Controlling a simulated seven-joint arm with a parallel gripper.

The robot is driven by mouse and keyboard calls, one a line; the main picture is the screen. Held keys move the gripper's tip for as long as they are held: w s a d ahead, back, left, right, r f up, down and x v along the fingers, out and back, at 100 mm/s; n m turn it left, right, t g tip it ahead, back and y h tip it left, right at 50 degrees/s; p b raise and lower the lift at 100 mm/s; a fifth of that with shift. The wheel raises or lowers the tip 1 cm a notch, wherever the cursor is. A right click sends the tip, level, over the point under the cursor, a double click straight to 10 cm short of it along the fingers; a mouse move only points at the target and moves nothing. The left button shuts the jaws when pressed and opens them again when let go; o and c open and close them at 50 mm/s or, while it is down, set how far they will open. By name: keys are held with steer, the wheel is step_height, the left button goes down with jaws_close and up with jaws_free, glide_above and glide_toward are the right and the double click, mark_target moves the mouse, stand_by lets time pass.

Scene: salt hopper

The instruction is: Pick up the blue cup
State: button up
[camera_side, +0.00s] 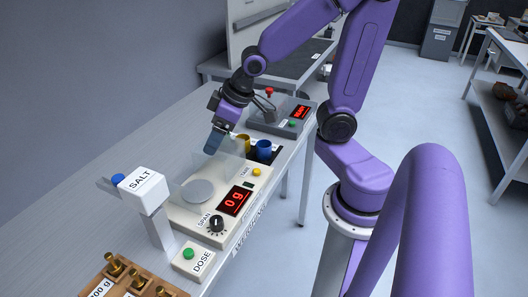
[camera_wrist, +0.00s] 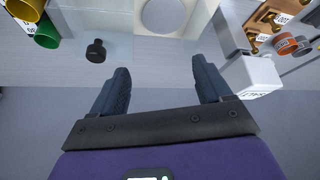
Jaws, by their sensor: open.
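The blue cup (camera_side: 264,149) stands in the side view at the back right of the scale, beside a yellow cup (camera_side: 243,143). I do not see the blue cup in the wrist view. My gripper (camera_side: 213,145) hangs to the left of the cups in the side view, near the scale's clear shield. In the wrist view my gripper (camera_wrist: 160,66) has its fingers wide apart with nothing between them, over the bench. A gap separates it from the blue cup.
The scale (camera_side: 238,202) reads 0 g and has a round pan (camera_side: 198,191). The salt hopper (camera_side: 143,183) stands in front left, near brass weights (camera_side: 116,266). A grey device (camera_side: 280,119) sits behind. The wrist view shows a green cup (camera_wrist: 46,36) and a dark knobbed piece (camera_wrist: 96,51).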

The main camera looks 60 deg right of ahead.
steer(key=w+d+f+m+t+h, duration=0.3)
steer(key=w+d+m+t, duration=0.15)
steer(key=w+d, duration=0.9)
steer(key=m+t+h, duration=0.2)
steer(key=m+h, duration=0.3)
glide_above(260, 144)
steer(key=s, duration=0.3)
step_height(260, 144, down, 9)
steer(key=shift+m, duration=0.35)
steer(key=s+a+f, duration=0.1)
steer(key=s, duration=0.1)
steer(key=s+a+f, duration=0.1)
steer(key=a+f, duration=0.1)
steer(key=shift+s+a, duration=0.25)
steer(key=shift+s, duration=0.1)
steer(key=shift+s+a+f, duration=0.2)
steer(key=shift+s+a, duration=0.1)
steer(key=shift+a, duration=0.05)
steer(key=shift+h, duration=0.3)
steer(key=shift+x, duration=3.75)
